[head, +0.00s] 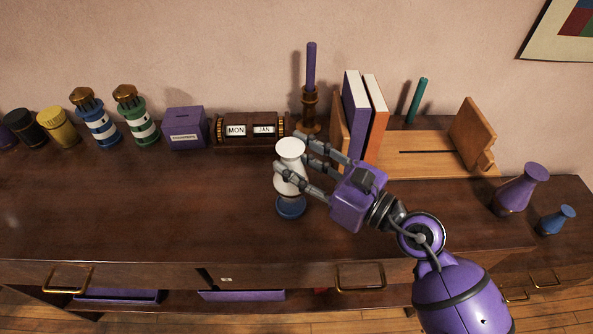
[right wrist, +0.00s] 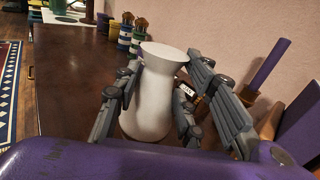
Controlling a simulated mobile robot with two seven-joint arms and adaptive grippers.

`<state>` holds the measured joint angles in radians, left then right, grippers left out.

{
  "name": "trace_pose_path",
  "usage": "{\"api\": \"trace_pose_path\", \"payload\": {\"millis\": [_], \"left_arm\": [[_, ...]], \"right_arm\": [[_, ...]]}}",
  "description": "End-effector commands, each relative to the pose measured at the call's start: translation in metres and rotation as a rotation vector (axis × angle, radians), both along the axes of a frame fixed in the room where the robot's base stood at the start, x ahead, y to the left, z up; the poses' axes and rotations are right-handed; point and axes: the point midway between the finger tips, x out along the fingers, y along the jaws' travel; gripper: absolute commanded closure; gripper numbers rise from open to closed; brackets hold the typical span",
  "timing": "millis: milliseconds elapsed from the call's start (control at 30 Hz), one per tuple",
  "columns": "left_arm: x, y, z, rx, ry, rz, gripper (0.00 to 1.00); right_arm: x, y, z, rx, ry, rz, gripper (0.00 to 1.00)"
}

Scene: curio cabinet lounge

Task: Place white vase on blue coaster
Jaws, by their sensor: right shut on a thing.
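The white vase (head: 289,150) is upright near the middle of the dresser top. My right gripper (head: 289,168) comes in from the right and is shut on the vase's body. In the right wrist view the same vase (right wrist: 155,90) stands between the fingers, its flared mouth at the top. The blue coaster (head: 291,210) shows just below the vase in the head view; I cannot tell whether the vase's base touches it or is a little above. The coaster is hidden in the right wrist view. My left gripper is not in view.
Behind the vase are a calendar block (head: 249,132) and a purple candle (head: 310,66) in its holder. A wooden book rack (head: 430,150) with books stands right of them. Striped jars (head: 137,118) and a purple box (head: 184,128) line the back left. The dresser top's front left is clear.

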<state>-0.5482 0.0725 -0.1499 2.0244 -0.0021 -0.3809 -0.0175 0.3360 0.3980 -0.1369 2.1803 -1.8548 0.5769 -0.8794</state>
Motion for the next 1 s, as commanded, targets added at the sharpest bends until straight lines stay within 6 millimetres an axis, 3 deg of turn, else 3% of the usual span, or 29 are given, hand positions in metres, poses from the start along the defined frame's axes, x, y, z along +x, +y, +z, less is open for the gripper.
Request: {"api": "trace_pose_path", "payload": {"millis": [100,200,633,667,700,800,1000], "left_arm": [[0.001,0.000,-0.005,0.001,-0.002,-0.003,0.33],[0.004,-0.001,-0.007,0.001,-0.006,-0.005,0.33],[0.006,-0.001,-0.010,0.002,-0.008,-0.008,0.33],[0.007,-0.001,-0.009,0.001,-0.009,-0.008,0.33],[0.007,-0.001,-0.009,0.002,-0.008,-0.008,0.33],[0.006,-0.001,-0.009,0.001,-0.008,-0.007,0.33],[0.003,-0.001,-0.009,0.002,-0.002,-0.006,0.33]], "right_arm": [[0.001,0.002,-0.023,0.002,0.006,0.000,1.00],[0.001,0.002,-0.033,0.002,0.005,0.000,1.00],[0.001,0.002,-0.037,0.001,0.002,0.000,1.00],[0.001,0.002,-0.037,0.001,0.002,0.000,0.59],[0.001,0.002,-0.036,0.001,0.001,0.000,0.54],[0.001,0.002,-0.036,0.001,0.001,0.000,0.44],[0.001,0.002,-0.036,0.001,0.001,0.000,0.44]]}}
